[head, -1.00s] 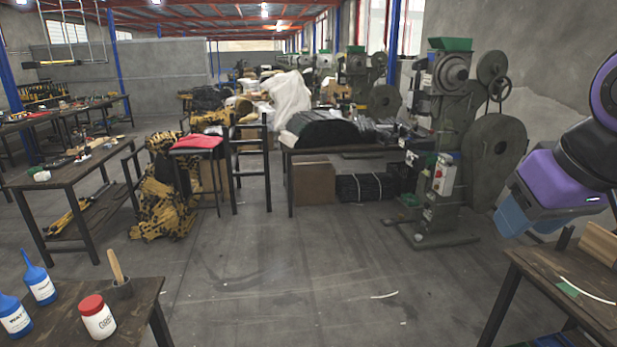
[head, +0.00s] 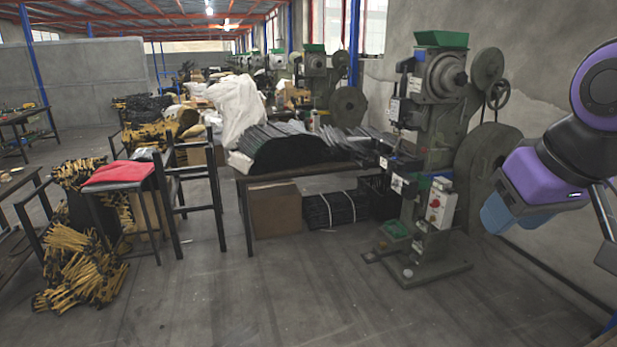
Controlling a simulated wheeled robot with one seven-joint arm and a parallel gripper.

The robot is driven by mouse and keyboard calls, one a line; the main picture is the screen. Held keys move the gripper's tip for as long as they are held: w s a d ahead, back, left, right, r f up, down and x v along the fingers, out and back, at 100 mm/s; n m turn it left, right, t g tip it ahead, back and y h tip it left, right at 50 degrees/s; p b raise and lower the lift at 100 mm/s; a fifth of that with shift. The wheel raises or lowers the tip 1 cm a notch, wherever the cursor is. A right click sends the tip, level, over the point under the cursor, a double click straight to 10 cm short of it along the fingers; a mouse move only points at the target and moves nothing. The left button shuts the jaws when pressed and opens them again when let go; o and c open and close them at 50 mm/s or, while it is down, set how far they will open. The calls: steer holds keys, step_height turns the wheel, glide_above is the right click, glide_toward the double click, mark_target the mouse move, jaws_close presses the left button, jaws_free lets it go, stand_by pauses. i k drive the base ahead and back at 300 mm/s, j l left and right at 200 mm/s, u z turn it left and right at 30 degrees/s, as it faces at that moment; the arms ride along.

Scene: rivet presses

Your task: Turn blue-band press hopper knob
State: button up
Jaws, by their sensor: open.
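The nearest rivet press (head: 430,160) is a tall dark green-grey machine right of centre, with a green hopper (head: 441,39) on top. Below the hopper is a round grey drum with a small hub or knob (head: 460,79) at its middle, facing right. A small patch of blue shows near the press's middle, but I cannot tell if it is a band. A second press (head: 315,75) with a green hopper stands further back. My purple and blue arm links are at the right edge, nearer than the press and apart from it in the picture. My gripper's fingers are not visible.
A bench (head: 300,175) with dark stacked strips stands left of the press, with a cardboard box (head: 273,210) below. A red-topped stool (head: 112,176) and yellow-black bundles (head: 80,260) are at left. The press foot extends over the floor. The foreground floor (head: 290,290) is clear.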

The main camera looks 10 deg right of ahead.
mark_target(461, 80)
steer(key=i+l+u, duration=0.15)
steer(key=i, duration=1.55)
steer(key=i+z, duration=0.5)
steer(key=i+j+z, duration=0.15)
steer(key=i+z, duration=0.35)
steer(key=i+l+z, duration=0.3)
steer(key=i, duration=0.15)
steer(key=i+z, duration=0.35)
steer(key=i+l, duration=0.05)
steer(key=i, duration=0.05)
